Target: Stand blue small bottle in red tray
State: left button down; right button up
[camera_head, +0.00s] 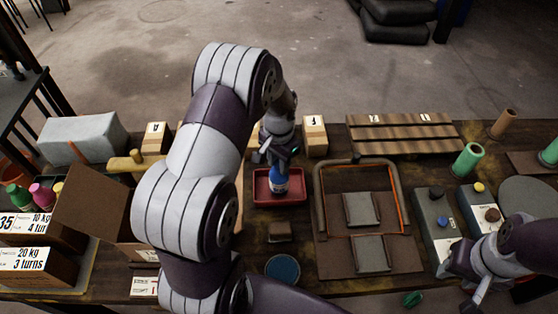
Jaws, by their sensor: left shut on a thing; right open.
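The blue small bottle (279,181) is upright, with its lower part at the red tray (292,199). I cannot tell whether its base touches the tray floor. My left gripper (277,160) comes down from above and is shut on the top of the bottle, hiding its cap. The red tray lies on the dark wooden table, left of a framed brown board. My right gripper (462,288) is open and empty at the lower right, near the table's front edge, far from the tray.
A small brown block (280,231) and a round blue disc (283,268) lie in front of the tray. A cardboard box (314,135) stands behind it. Grey boxes with knobs (436,220) stand at right. My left arm hides part of the table.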

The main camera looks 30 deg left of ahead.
pick_arm(q)
jog(key=shift+w+a+f, duration=0.1)
jog(key=shift+w+f, duration=0.1)
jog(key=shift+f, duration=0.1)
jog(key=shift+s+f, duration=0.1)
jog(key=c, duration=0.8)
grip_release()
notch_tip(320, 180, up, 12)
jog(key=s+d, duration=0.2)
jog(key=s, duration=0.2)
jog(key=s+d+f+n+t, duration=0.1)
jog(key=s+d, duration=0.2)
jog(key=s, duration=0.2)
jog(key=s+d+n, duration=0.1)
jog(key=s+d, duration=0.2)
jog(key=s, duration=0.1)
jog(key=shift+s+d+f, duration=0.25)
